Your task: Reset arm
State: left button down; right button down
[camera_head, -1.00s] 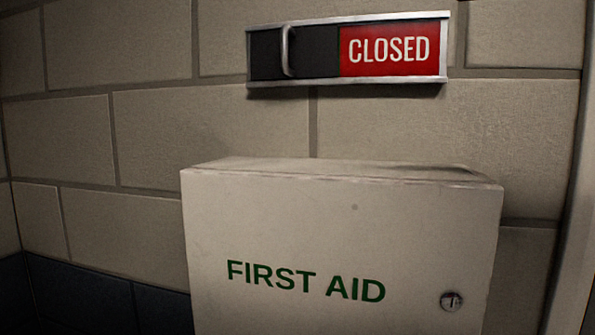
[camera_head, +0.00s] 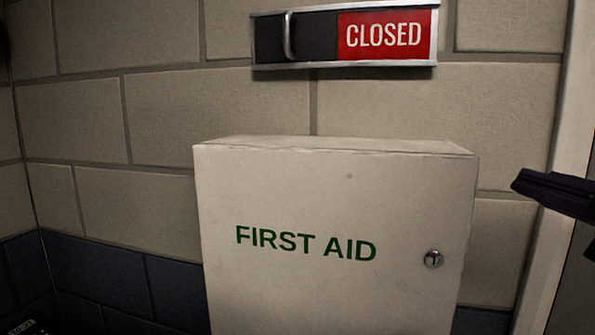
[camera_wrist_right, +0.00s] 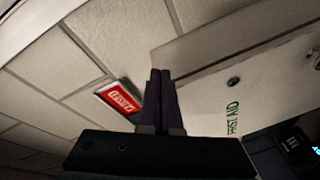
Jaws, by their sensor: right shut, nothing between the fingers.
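My right gripper (camera_head: 522,180) comes in at the right edge of the head view, to the right of the first aid cabinet and apart from it. It also shows in the right wrist view (camera_wrist_right: 160,72), where its two dark fingers are together with nothing between them. My left gripper is not in view. The white first aid cabinet (camera_head: 310,195) hangs on the wall with its door shut and a round lock at the right. It also shows in the right wrist view (camera_wrist_right: 215,75).
A sliding sign (camera_head: 345,36) reading CLOSED in red is on the block wall above the cabinet; it also shows in the right wrist view (camera_wrist_right: 119,101). A pale door frame (camera_head: 562,170) stands at the right. The wall left of the cabinet is clear.

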jog(key=s+f+m+g+h, duration=0.1)
jog(key=s+f+m+g, duration=0.6)
jog(key=f, duration=0.6)
jog(key=s+a+f+m+g+y, duration=0.15)
jog(key=s+f+g, duration=0.3)
jog(key=s, duration=0.45)
jog(key=s+a+f+m+g, duration=0.1)
jog(key=s+a+f+g, duration=0.2)
jog(key=s+f, duration=0.35)
notch_tip(320, 180, up, 20)
jog(key=p, duration=1.8)
jog(key=shift+s+d+r+t, duration=0.2)
jog(key=shift+s+t, duration=0.05)
jog(key=shift+t, duration=0.1)
